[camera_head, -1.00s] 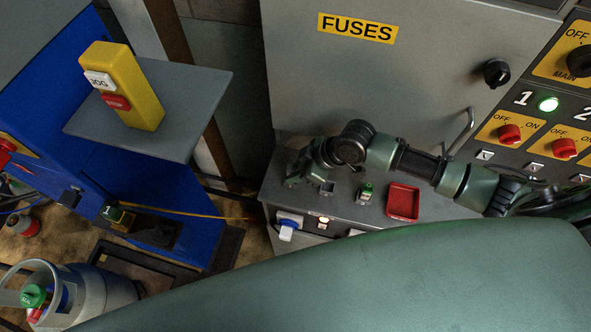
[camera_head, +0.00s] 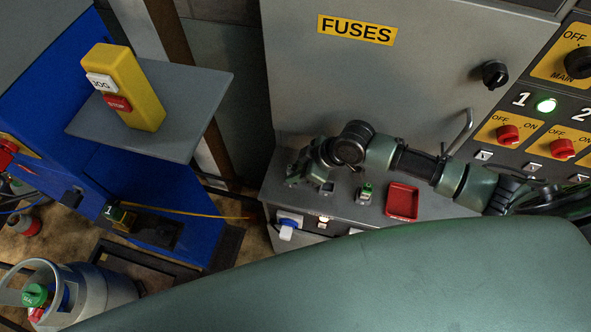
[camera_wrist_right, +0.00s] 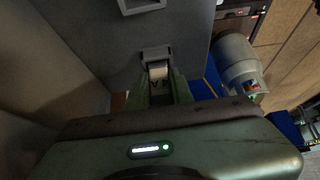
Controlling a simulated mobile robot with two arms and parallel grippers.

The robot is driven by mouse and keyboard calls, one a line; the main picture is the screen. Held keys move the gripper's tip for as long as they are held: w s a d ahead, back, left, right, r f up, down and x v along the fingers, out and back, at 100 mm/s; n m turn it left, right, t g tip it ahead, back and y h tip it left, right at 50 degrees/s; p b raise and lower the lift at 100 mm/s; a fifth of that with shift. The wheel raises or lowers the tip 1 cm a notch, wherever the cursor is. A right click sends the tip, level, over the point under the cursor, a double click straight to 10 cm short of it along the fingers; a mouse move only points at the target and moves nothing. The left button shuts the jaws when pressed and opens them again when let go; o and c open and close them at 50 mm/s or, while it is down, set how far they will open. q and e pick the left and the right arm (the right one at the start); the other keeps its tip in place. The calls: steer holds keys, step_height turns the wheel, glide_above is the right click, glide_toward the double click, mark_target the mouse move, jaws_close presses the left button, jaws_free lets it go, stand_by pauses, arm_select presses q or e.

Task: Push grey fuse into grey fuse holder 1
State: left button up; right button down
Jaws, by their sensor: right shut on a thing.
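My right gripper (camera_head: 312,178) is low over the grey cabinet top (camera_head: 345,212), left of the green fuse. In the right wrist view its green fingers (camera_wrist_right: 158,90) are shut on a small pale piece, apparently the grey fuse (camera_wrist_right: 158,74). The fuse is at the mouth of a grey holder (camera_wrist_right: 155,54), touching or partly inside it; how deep I cannot tell. My left gripper is not in view.
A green fuse (camera_head: 366,188) stands in its own holder right of my gripper, with a red tray (camera_head: 402,202) beyond it. The FUSES cabinet door (camera_head: 400,90) rises behind. A blue-and-white plug (camera_head: 288,226) sits on the front face.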

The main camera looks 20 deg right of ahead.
steer(key=shift+f, duration=0.25)
steer(key=shift+s+f, duration=0.1)
steer(key=shift+f, duration=0.05)
